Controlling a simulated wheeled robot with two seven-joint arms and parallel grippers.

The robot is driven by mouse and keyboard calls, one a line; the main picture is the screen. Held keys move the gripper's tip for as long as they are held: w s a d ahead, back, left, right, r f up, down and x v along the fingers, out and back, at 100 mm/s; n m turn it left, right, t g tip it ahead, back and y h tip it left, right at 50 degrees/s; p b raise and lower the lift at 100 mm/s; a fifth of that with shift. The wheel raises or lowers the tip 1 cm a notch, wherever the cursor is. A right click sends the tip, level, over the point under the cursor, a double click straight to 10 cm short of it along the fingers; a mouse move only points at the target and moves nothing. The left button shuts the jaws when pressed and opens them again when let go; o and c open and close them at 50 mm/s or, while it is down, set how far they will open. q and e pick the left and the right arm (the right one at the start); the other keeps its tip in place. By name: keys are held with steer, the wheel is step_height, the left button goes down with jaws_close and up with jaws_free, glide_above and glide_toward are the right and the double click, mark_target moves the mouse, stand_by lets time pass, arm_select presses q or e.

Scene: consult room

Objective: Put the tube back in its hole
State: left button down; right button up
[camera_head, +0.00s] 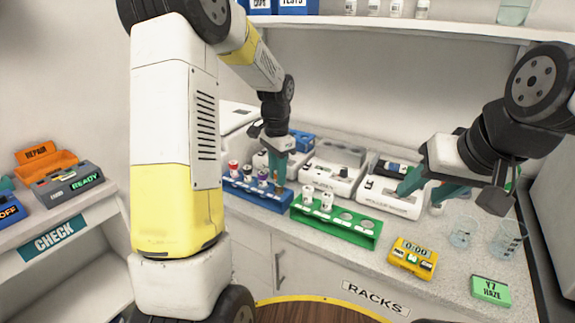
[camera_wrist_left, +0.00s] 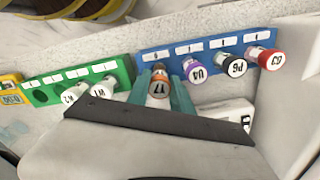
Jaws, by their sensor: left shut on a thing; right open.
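My left gripper (camera_head: 279,180) is shut on an orange-capped tube marked Y7 (camera_wrist_left: 159,83). The tube is at the end of the blue rack (camera_head: 240,192) nearest the green rack; the fingers hide its lower part, so I cannot tell whether its tip is inside a hole. The blue rack (camera_wrist_left: 170,55) also holds tubes with purple (camera_wrist_left: 193,70), black (camera_wrist_left: 230,66) and red (camera_wrist_left: 268,58) caps in the left wrist view. My right gripper (camera_head: 428,188) is open and empty over the back right of the counter, in front of a white device.
A green rack (camera_head: 335,226) with two white-capped tubes (camera_head: 317,198) and empty holes stands right of the blue rack. A yellow timer (camera_head: 412,257), a green Y7 HAZE box (camera_head: 491,290) and glassware (camera_head: 460,238) are further right. White devices (camera_head: 335,178) line the back.

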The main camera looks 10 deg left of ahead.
arm_select(q)
steer(key=shift+f, duration=0.8)
steer(key=c, duration=1.1)
jaws_free()
steer(key=shift+o, duration=0.2)
steer(key=shift+r, duration=0.1)
step_height(320, 180, up, 7)
steer(key=shift+r, duration=0.3)
